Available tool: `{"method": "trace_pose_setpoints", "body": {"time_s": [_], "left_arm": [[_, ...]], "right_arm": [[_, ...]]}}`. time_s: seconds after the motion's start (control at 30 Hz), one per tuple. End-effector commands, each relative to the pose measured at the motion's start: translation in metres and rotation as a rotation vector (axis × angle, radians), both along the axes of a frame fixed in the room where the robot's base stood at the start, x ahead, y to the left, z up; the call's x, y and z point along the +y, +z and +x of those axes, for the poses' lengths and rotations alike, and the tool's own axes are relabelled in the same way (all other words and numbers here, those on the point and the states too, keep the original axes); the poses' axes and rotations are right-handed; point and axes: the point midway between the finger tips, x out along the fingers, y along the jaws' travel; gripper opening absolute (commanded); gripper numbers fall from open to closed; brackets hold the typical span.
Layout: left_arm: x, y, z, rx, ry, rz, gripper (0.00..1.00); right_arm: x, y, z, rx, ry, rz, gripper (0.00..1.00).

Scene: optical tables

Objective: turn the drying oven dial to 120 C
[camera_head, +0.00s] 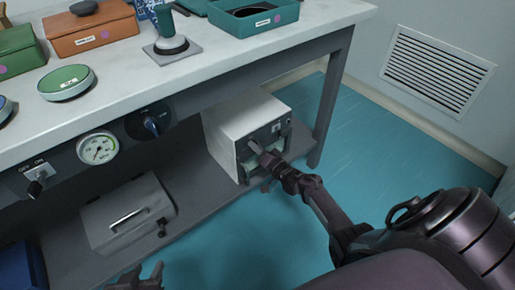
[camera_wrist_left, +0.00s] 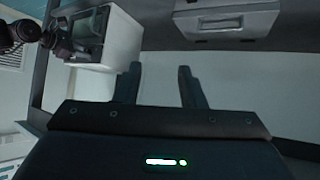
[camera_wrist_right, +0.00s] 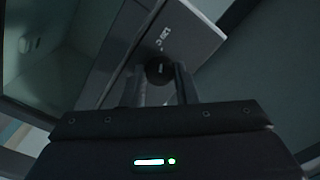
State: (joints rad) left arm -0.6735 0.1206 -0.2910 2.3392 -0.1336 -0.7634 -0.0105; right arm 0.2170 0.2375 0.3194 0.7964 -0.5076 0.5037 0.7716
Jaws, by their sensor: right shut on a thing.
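The drying oven (camera_head: 233,121) is a white box with a grey front, on the low shelf under the bench. My right gripper (camera_head: 268,162) is at its front and hides the dial in the head view. In the right wrist view the round black dial (camera_wrist_right: 158,67) sits between the fingertips, and my right gripper (camera_wrist_right: 160,84) is shut on it. My left gripper (camera_head: 138,280) is at the bottom edge of the head view. In the left wrist view (camera_wrist_left: 158,84) its fingers are apart and empty.
A grey case with a handle (camera_head: 128,215) stands on the same shelf (camera_head: 205,205). The bench (camera_head: 215,65) overhead carries boxes and a gauge (camera_head: 98,147), with another knob (camera_head: 152,124) on its front. A table leg (camera_head: 328,110) stands right of the oven. The teal floor is clear.

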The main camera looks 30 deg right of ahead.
Motion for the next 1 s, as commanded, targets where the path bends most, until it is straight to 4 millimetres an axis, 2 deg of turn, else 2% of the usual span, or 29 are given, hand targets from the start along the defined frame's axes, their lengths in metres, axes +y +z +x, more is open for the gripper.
{"method": "trace_pose_setpoints", "body": {"time_s": [0.07, 0.1, 0.27, 0.67, 1.0], "left_arm": [[0.0, 0.0, 0.0, 0.0, 0.0, 0.0, 0.36], [0.0, 0.0, 0.0, 0.001, 0.0, 0.0, 0.36], [0.0, 0.0, 0.0, 0.001, 0.0, 0.0, 0.36], [0.001, -0.002, -0.003, 0.021, -0.002, 0.009, 0.36], [0.016, -0.051, -0.06, 0.323, -0.03, 0.129, 0.36]], "right_arm": [[0.001, -0.002, -0.001, 0.004, 0.002, 0.003, 0.04], [0.001, -0.002, -0.001, 0.004, 0.002, 0.003, 0.29], [0.001, -0.001, -0.001, 0.002, 0.001, 0.002, 0.49], [0.0, 0.0, -0.004, 0.001, 0.0, 0.0, 0.49], [-0.002, 0.0, -0.028, 0.002, -0.001, 0.0, 0.49]]}}
